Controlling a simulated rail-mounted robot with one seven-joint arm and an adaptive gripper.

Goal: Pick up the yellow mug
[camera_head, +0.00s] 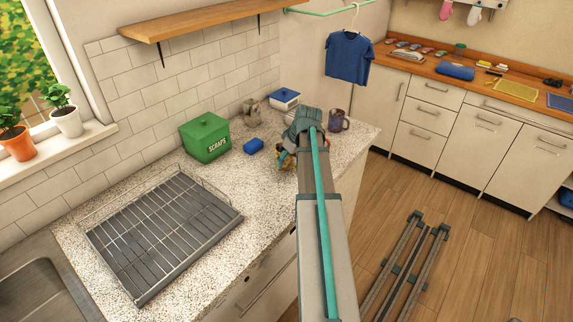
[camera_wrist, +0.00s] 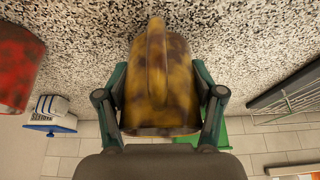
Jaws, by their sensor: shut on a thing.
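The yellow mug, mottled yellow and brown, (camera_wrist: 160,90) fills the middle of the wrist view, with its handle facing the camera. My gripper (camera_wrist: 159,86) has one finger on each side of the mug's body and is shut on it. In the head view, part of the yellow mug (camera_head: 284,159) shows at the left of my arm, over the speckled counter; my arm hides the rest. I cannot tell whether the mug touches the counter.
A purple-brown mug (camera_head: 339,121) is right of my wrist. A dish rack (camera_head: 160,232) fills the front counter.

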